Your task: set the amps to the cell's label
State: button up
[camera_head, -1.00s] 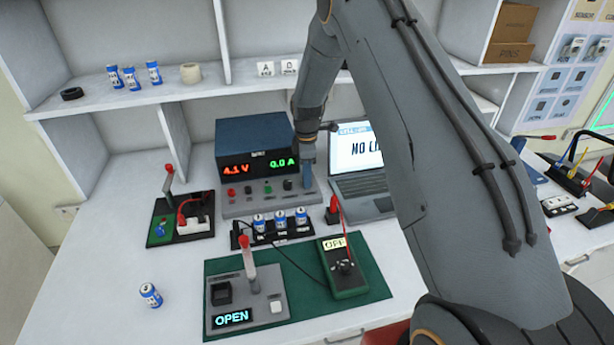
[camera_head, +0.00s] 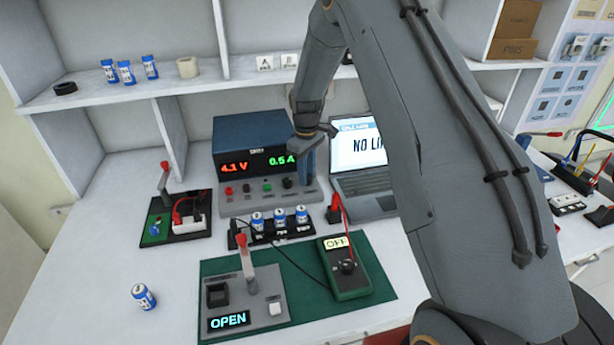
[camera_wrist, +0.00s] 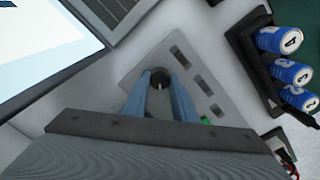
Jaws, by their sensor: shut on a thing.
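The power supply (camera_head: 242,135) is a blue box whose display reads 4.1 V in red and 0.5 A in green. My gripper (camera_head: 308,180) is at the right end of its grey front panel. In the wrist view my gripper (camera_wrist: 160,88) is shut on a dark round knob (camera_wrist: 159,76). Three blue-and-white cells (camera_head: 280,219) stand in a black holder in front of the supply; they also show in the wrist view (camera_wrist: 283,70). Another blue-and-white cell (camera_head: 143,296) stands alone at the left. Labels are too small to read fully.
A laptop (camera_head: 362,180) stands just right of my gripper. A green mat (camera_head: 300,262) in front carries a grey unit reading OPEN (camera_head: 245,300) and a green meter reading OFF (camera_head: 345,268). A small black-based lever fixture (camera_head: 172,215) is at the left.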

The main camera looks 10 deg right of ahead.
jog(key=m+b, duration=0.1)
jog(key=m, duration=0.3)
jog(key=shift+w+m, duration=0.1)
jog(key=shift+m, duration=0.2)
jog(key=m+b, duration=0.1)
jog(key=m, duration=0.2)
jog(key=shift+m, duration=0.4)
jog(key=m, duration=0.3)
jog(key=shift+b, duration=0.35)
jog(key=shift+d+m, duration=0.1)
jog(key=shift+m, duration=2)
jog(key=o, duration=1)
jog(key=shift+o, duration=0.2)
jog(key=shift+r+b, duration=0.1)
jog(key=shift+b, duration=0.2)
